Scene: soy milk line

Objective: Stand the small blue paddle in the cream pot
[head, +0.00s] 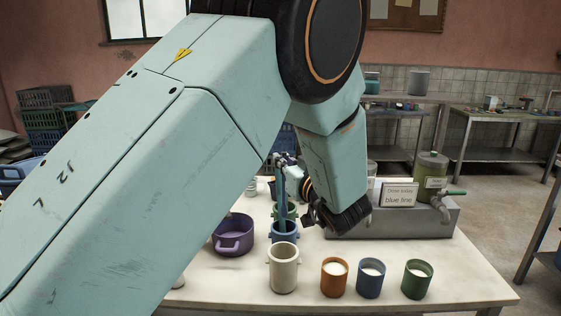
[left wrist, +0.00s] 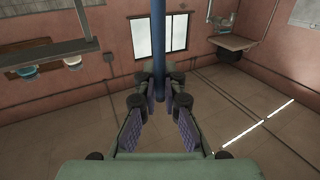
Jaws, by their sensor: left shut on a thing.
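The cream pot (head: 284,272) stands upright near the front edge of the white table, with an open top and small side lugs. My left gripper (head: 282,160) is beyond and above it, shut on the blue paddle (head: 282,192). The paddle hangs about upright, its lower end overlapping the mouth of the blue pot (head: 287,238) behind the cream pot; I cannot tell whether it is inside. In the left wrist view, the blue shaft (left wrist: 158,45) runs between the finger pads of my left gripper (left wrist: 159,97). My right gripper is not in view.
A purple pot (head: 233,238) stands left and a green pot (head: 291,211) behind the blue one. Orange (head: 334,281), blue (head: 370,281) and green (head: 417,282) cups stand in front right. A grey dispenser base (head: 420,222) with a sign (head: 398,195) is at the back right.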

